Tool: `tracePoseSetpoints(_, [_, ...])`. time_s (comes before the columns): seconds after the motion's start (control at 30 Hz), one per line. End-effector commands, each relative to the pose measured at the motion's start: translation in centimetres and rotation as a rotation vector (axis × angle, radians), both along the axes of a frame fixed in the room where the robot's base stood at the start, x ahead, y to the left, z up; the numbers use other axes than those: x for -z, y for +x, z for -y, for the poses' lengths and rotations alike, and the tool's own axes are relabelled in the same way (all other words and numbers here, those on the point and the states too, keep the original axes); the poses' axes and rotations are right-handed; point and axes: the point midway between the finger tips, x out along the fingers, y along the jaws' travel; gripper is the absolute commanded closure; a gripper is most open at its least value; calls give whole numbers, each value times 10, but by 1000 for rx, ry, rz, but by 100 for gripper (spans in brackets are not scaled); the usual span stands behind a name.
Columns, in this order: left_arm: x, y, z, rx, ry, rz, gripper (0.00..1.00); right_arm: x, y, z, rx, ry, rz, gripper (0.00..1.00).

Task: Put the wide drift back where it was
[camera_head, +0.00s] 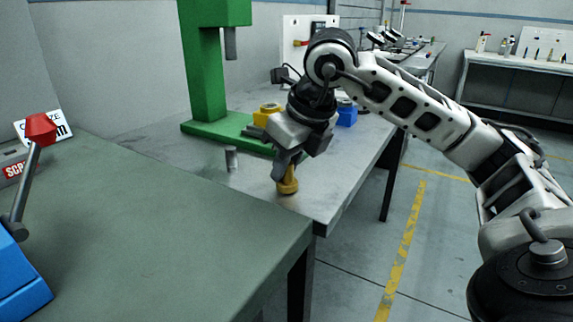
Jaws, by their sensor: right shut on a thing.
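My right gripper (287,163) points down over the near right part of the grey metal bench (190,152). It is shut on a brass-coloured piece with a wide round foot (287,186), which I take to be the wide drift. The drift is upright, its upper part hidden between the fingers. Its foot is at or just above the bench top near the front edge; I cannot tell if it touches. A small grey cylinder (231,158) stands on the bench to its left. My left gripper is not in view.
A green press (205,80) stands behind on the bench, with a yellow block (266,114) and a blue block (347,114) near it. A dark green table (150,235) fills the front left, with a red-knobbed lever (40,130) on a blue base.

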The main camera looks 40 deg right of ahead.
Motion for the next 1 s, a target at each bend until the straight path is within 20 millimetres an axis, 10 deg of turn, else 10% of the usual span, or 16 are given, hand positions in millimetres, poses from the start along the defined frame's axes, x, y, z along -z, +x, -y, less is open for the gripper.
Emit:
tracePoseSetpoints(0.17, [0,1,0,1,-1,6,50,3,0,0,0,0,1,100])
tracePoseSetpoints(0.2, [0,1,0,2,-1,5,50,3,0,0,0,0,0,75])
tracePoseSetpoints(0.27, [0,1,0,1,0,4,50,2,0,0,0,0,0,59])
tracePoseSetpoints(0.67, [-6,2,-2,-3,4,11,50,-6,-1,0,0,0,2,59])
tracePoseSetpoints(1.0, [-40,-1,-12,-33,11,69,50,-71,-27,2,-1,0,5,59])
